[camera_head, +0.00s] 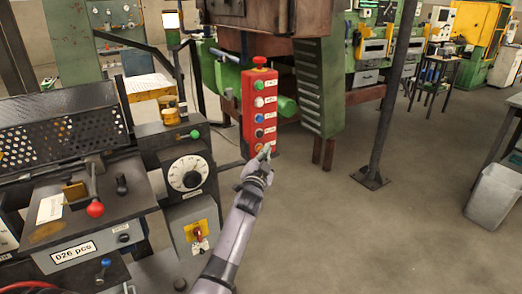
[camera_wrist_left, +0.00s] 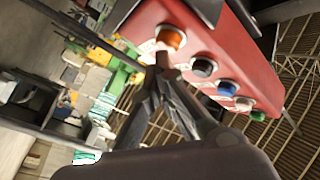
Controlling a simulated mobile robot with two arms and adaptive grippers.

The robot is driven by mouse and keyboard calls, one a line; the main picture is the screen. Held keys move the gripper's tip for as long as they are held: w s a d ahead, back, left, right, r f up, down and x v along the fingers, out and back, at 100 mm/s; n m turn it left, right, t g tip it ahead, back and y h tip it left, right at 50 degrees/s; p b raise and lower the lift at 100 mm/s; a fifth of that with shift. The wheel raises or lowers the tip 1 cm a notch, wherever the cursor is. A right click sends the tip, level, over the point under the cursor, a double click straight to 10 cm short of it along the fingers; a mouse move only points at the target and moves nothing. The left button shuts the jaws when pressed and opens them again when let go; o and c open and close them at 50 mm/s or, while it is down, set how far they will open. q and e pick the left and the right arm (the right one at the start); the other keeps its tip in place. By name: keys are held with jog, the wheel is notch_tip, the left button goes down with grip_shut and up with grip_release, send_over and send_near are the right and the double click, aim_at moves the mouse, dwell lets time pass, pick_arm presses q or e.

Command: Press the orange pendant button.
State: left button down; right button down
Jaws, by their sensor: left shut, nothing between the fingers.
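The red pendant box (camera_head: 248,112) hangs upright near the middle of the head view, with a red mushroom knob on top and a column of coloured buttons. The orange button (camera_head: 258,148) is the lowest. My left gripper (camera_head: 265,152) is shut and empty, with its fingertips at the lower end of the pendant beside the orange button. In the left wrist view the orange button (camera_wrist_left: 172,38) shows just above the fingertips of my left gripper (camera_wrist_left: 163,60). I cannot tell whether they touch. My right gripper is not in view.
A black button (camera_head: 259,133) sits just above the orange one, with blue, white and green above it. A control console (camera_head: 120,185) with a dial and levers stands at left. A dark post (camera_head: 388,100) stands at right. The floor at lower right is clear.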

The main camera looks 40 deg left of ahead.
pick_arm(q)
jog(key=shift+w+a, duration=0.15)
jog(key=shift+a, duration=0.3)
dwell(0.3)
jog(key=shift+d, duration=0.15)
jog(key=shift+s+d, duration=0.4)
jog(key=shift+d, duration=0.35)
jog(key=shift+d, duration=0.1)
jog(key=shift+s+d+p, duration=0.15)
jog(key=shift+s+d, duration=0.15)
jog(key=shift+d, duration=0.45)
jog(key=shift+s+d+p, duration=0.2)
jog(key=shift+s+d, duration=0.15)
jog(key=shift+d, duration=0.35)
jog(key=shift+s+d+p, duration=0.15)
jog(key=shift+s+d, duration=0.15)
jog(key=shift+d, duration=0.45)
jog(key=shift+f, duration=0.1)
